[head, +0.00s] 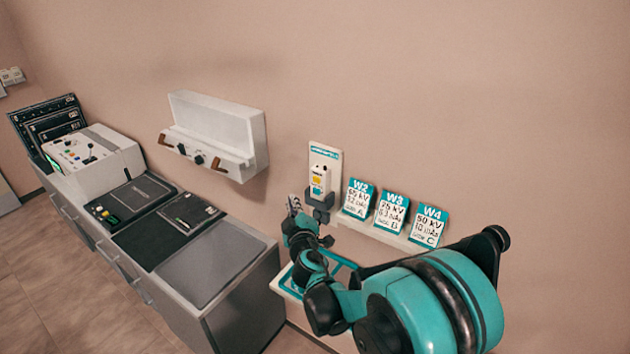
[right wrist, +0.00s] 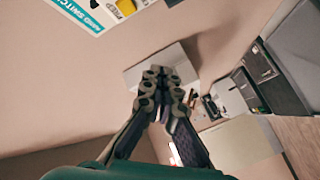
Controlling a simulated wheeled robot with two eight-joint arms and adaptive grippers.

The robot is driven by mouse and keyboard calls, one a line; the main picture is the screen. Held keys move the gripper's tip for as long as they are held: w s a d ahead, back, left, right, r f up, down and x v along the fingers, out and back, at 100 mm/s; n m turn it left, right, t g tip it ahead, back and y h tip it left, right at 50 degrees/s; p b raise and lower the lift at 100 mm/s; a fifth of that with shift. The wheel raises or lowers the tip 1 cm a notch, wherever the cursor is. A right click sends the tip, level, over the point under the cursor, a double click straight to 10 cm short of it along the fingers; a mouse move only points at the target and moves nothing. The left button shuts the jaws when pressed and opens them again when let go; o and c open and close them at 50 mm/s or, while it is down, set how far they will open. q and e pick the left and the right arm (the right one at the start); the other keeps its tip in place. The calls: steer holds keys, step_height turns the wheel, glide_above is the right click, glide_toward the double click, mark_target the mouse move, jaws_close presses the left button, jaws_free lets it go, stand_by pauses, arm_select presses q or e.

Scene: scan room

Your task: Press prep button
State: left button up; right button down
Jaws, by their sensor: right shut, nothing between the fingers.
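A white hand switch (head: 319,181) with a yellow button (head: 317,180) hangs in a dark holder (head: 320,200) on a wall plate. In the right wrist view the yellow button (right wrist: 126,7) shows at the top edge, with part of the word "PREP" beside it. My right gripper (head: 293,202) is shut and empty, just left of and slightly below the switch in the head view. Its closed fingers (right wrist: 160,75) point away from the switch in the right wrist view, and they look apart from it. My left gripper is not in view.
Cards W2 (head: 357,199), W3 (head: 390,212) and W4 (head: 428,226) stand on a ledge right of the switch. A white wall box (head: 215,130) with knobs and a grey console cabinet (head: 240,290) are to the left. A teal-edged tray (head: 345,264) lies below my right arm.

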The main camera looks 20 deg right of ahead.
mark_target(311, 177)
steer(key=shift+w+d, duration=0.85)
steer(key=shift+d, duration=0.25)
steer(key=shift+w+d, duration=0.9)
steer(key=shift+d, duration=0.25)
steer(key=shift+w+d, duration=0.85)
steer(key=shift+d, duration=0.25)
steer(key=shift+d, duration=0.1)
steer(key=shift+w+d, duration=0.25)
steer(key=shift+w+d, duration=0.3)
steer(key=shift+d, duration=0.1)
steer(key=shift+a, duration=0.1)
steer(key=shift+s+a+b, duration=0.35)
steer(key=shift+s+a, duration=0.25)
steer(key=shift+a, duration=0.05)
steer(key=shift+a, duration=0.1)
